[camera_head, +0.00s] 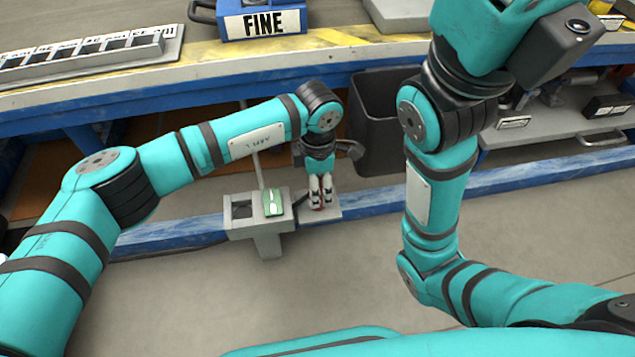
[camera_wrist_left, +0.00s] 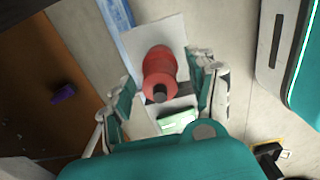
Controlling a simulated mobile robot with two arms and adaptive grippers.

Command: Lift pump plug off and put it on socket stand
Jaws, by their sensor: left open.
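The red pump plug (camera_wrist_left: 160,66) stands on a pale plate (camera_wrist_left: 150,36) in the left wrist view. In the head view only a little red shows low between the fingers of my left gripper (camera_head: 320,193). That gripper points down, its open fingers on either side of the plug in the left wrist view (camera_wrist_left: 165,92); contact cannot be told. A grey stand (camera_head: 240,228), which looks like the socket stand, is just left of the gripper in the head view. It has a dark opening and a green block (camera_head: 274,203). My right gripper is out of view.
A blue workbench (camera_head: 200,85) with a blue box marked FINE (camera_head: 262,22) runs behind. A dark bin (camera_head: 378,125) stands just behind and right of my left gripper. A blue low rail (camera_head: 420,199) runs along the floor. The grey floor in front is clear.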

